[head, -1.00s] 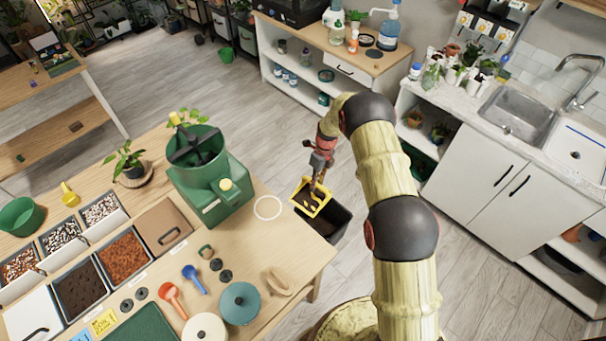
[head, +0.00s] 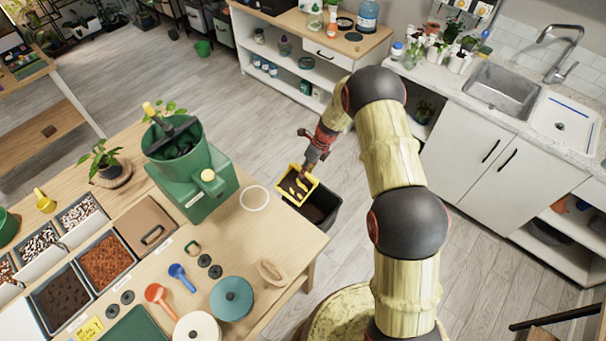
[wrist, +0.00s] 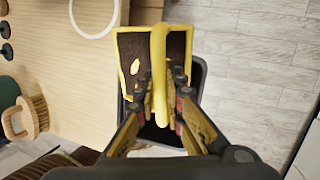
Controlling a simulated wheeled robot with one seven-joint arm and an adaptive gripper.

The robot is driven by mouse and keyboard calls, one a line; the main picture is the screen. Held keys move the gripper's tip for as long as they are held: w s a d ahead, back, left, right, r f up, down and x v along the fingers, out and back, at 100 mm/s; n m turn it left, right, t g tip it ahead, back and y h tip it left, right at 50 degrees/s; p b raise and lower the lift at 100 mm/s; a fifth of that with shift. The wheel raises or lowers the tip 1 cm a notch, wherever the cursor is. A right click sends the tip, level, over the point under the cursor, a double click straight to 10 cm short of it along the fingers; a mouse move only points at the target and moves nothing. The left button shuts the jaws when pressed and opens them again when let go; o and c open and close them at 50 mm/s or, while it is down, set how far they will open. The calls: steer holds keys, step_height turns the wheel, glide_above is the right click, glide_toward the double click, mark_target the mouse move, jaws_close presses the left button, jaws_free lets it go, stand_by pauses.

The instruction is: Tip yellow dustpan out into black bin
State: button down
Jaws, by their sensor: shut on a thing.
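The yellow dustpan (head: 309,181) hangs in my gripper (head: 304,171), above the black bin. It holds dark soil and a few pale yellow pieces. In the wrist view my gripper (wrist: 157,108) is shut on the handle of the dustpan (wrist: 119,57), which runs up the middle of the picture. The dustpan looks roughly level there, with soil still lying in it. The black bin (head: 327,211) stands on the floor beside the table's right end. In the wrist view its dark rim (wrist: 202,80) shows under and to the right of the dustpan, which hides much of its opening.
The wooden table (head: 283,237) borders the bin on the left. On it are a green potting machine (head: 199,180), a teal lid (head: 232,298) and a wooden brush (head: 270,272). The grey floor (head: 345,240) right of the bin is clear.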

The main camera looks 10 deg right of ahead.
mark_target(317, 183)
steer(key=shift+s+d+f+t+y+b, duration=0.4)
steer(key=shift+t+y+b, duration=0.2)
steer(key=shift+b, duration=2.8)
steer(key=s+d+t+y+b, duration=0.1)
steer(key=b, duration=0.8)
steer(key=s+d+t+y+b, duration=0.1)
steer(key=t+y+b, duration=0.1)
steer(key=b, duration=0.7)
steer(key=shift+s+r+n, duration=0.1)
steer(key=shift+n, duration=0.3)
steer(key=b, duration=0.3)
steer(key=shift+s+d+t+y, duration=0.15)
steer(key=shift+s+t+y, duration=0.15)
steer(key=shift+t, duration=0.1)
steer(key=shift+s+d+f+b, duration=0.1)
steer(key=shift+d+f+b, duration=0.15)
steer(key=shift+b, duration=0.5)
steer(key=b, duration=0.1)
steer(key=t+y+b, duration=0.1)
steer(key=shift+s+d+f+b, duration=0.15)
steer(key=shift+s+d+b, duration=0.1)
steer(key=shift+b, duration=0.1)
